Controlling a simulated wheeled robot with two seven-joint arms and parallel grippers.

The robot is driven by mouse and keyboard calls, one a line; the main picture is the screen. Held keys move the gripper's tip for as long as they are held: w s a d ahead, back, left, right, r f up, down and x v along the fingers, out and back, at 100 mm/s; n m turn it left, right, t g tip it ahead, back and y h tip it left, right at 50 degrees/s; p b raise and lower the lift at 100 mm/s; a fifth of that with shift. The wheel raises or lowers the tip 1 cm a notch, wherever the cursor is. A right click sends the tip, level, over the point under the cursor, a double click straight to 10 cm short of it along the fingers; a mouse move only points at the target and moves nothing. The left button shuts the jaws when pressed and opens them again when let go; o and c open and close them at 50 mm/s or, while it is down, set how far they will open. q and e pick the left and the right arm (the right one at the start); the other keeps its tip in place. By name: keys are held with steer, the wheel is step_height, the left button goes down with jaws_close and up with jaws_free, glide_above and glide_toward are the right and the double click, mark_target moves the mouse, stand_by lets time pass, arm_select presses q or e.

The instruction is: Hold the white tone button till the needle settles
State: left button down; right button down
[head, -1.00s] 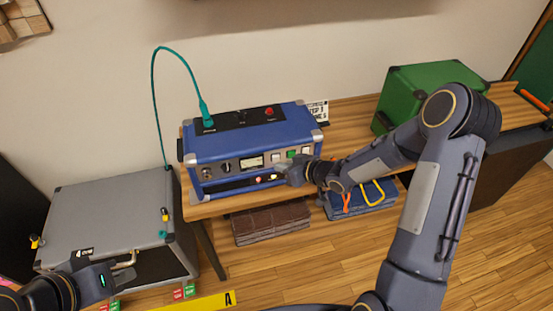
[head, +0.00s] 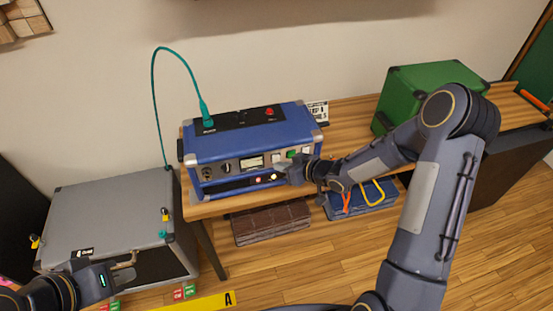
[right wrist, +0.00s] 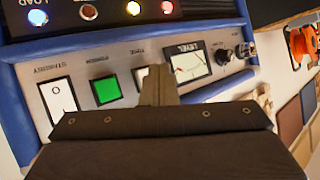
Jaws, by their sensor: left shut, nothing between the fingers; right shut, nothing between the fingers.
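The blue amp (head: 245,140) stands on the wooden bench with its front panel facing me. My right gripper (head: 284,171) is shut at that panel. In the right wrist view, its fingertips (right wrist: 158,86) overlap the white tone button (right wrist: 140,76) and partly hide it; I cannot tell how far the button is pressed. The level meter (right wrist: 190,64) is beside the fingertips, and its needle is too small to read surely. The meter also shows in the head view (head: 252,162). My left gripper (head: 114,277) is shut and empty by the grey cabinet.
The green power button (right wrist: 106,90) and the white standby switch (right wrist: 60,100) sit beside the tone button. Several lit lamps (right wrist: 127,9) line the panel. A teal cable (head: 157,90) plugs into the amp top. A green case (head: 405,92) stands right on the bench.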

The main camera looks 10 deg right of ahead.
steer(key=shift+w, duration=0.25)
steer(key=shift+w, duration=0.5)
stand_by(0.6)
stand_by(3.3)
steer(key=shift+s, duration=0.9)
steer(key=s+b, duration=0.2)
steer(key=s, duration=0.3)
steer(key=shift+d, duration=0.1)
